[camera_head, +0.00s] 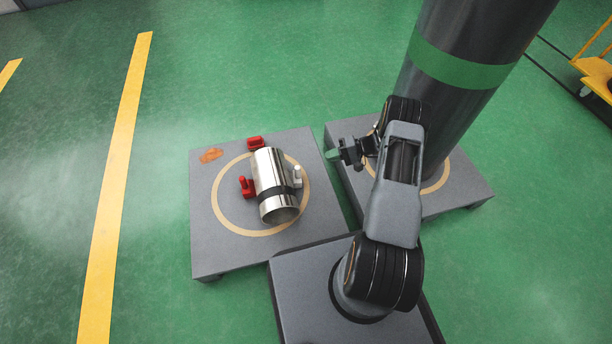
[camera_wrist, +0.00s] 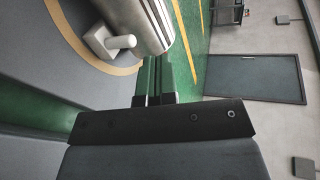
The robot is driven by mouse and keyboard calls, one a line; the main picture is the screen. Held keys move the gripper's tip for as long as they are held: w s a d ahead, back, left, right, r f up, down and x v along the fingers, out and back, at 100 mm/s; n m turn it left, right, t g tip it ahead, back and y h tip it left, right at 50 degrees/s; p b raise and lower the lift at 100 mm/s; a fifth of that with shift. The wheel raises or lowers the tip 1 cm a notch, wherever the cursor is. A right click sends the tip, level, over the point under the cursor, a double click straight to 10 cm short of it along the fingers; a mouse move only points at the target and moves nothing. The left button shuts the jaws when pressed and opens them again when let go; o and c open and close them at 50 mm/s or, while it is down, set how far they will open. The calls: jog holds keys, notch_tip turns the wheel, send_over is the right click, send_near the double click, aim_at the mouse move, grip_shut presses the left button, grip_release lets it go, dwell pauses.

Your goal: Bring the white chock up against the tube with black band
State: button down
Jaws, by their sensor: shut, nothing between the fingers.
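The tube with black band (camera_head: 268,170) is shiny steel and lies on its side on a grey platform. The white chock (camera_head: 297,177) is at its right side. In the wrist view the white chock (camera_wrist: 101,43), with a peg handle, is close beside the tube (camera_wrist: 146,22); I cannot tell whether they touch. My gripper (camera_head: 334,154) is to the right of the chock, apart from it and above the gap between platforms. In the wrist view its green fingers (camera_wrist: 155,78) are shut together and empty.
Two red chocks stand by the tube, one at its left (camera_head: 246,187) and one at its far end (camera_head: 256,143). The platform (camera_head: 215,255) has a tan ring and an orange patch (camera_head: 211,155). A large dark cylinder with a green band (camera_head: 455,70) stands on another platform at right.

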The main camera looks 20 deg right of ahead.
jog(key=s+d+f+m+t+y, duration=0.1)
jog(key=s+d+f+t, duration=0.15)
jog(key=f, duration=0.45)
jog(key=s+d+f+m+t, duration=0.1)
jog(key=f+m+t, duration=0.1)
jog(key=f+t, duration=0.35)
jog(key=b, duration=0.3)
send_near(299, 174)
jog(key=shift+g, duration=0.3)
jog(key=x, duration=0.7)
jog(key=shift+w+d, duration=0.1)
jog(key=shift+w, duration=0.25)
jog(key=shift+b+x, duration=0.3)
jog(key=shift+x, duration=0.6)
jog(key=shift+w, duration=0.1)
